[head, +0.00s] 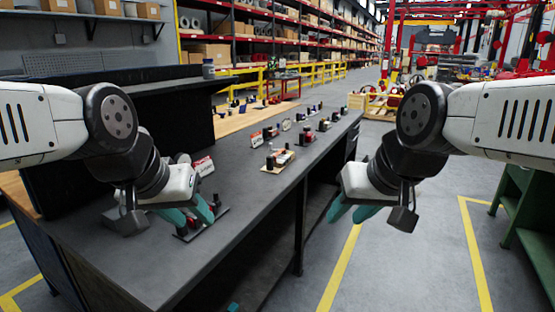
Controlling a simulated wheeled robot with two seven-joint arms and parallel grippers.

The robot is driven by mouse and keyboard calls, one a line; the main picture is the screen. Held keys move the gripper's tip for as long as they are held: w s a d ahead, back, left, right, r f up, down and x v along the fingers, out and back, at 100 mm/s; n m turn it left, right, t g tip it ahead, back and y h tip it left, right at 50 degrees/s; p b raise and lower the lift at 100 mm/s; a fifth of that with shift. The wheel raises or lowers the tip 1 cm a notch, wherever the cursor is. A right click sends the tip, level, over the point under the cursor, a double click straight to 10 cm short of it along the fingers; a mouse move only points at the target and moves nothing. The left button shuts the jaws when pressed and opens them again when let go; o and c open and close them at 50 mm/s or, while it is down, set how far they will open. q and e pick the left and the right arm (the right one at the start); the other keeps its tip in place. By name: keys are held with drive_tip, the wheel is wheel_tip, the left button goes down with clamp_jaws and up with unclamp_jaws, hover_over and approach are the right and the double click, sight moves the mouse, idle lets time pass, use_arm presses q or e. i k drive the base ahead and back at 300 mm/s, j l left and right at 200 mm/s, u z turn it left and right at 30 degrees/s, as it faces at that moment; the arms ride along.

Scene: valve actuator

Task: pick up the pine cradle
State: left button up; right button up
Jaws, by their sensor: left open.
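A pale wood-coloured base, which looks like the pine cradle (268,169), lies on the dark bench top right of my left gripper, with small dark and light parts on it. My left gripper (190,213) has teal fingertips spread apart. They hang over a dark flat base (214,221) with a small red part, partly hidden by the fingers; I cannot tell whether they touch it. My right gripper (353,212) is out past the bench's right edge, over the floor, with its teal fingers apart and nothing between them.
The dark bench (255,205) has bare room in front of the pale base. More small assemblies, one of them red (307,137), and a sign card (203,166) stand along it. A green bench (530,200) stands at the right. A wooden crate (372,103) is farther back.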

sight(275, 165)
drive_tip(key=i+l, duration=0.25)
drive_tip(key=i, duration=0.25)
drive_tip(key=i+l, duration=0.3)
drive_tip(key=i, duration=0.2)
drive_tip(key=i+l+u, duration=0.1)
drive_tip(key=u, duration=0.7)
drive_tip(key=i+l+u, duration=0.15)
drive_tip(key=l+u, duration=0.2)
drive_tip(key=i+l+u, duration=0.1)
drive_tip(key=l+u, duration=0.25)
drive_tip(key=l, duration=0.2)
drive_tip(key=l+u, duration=0.5)
drive_tip(key=l, duration=2.15)
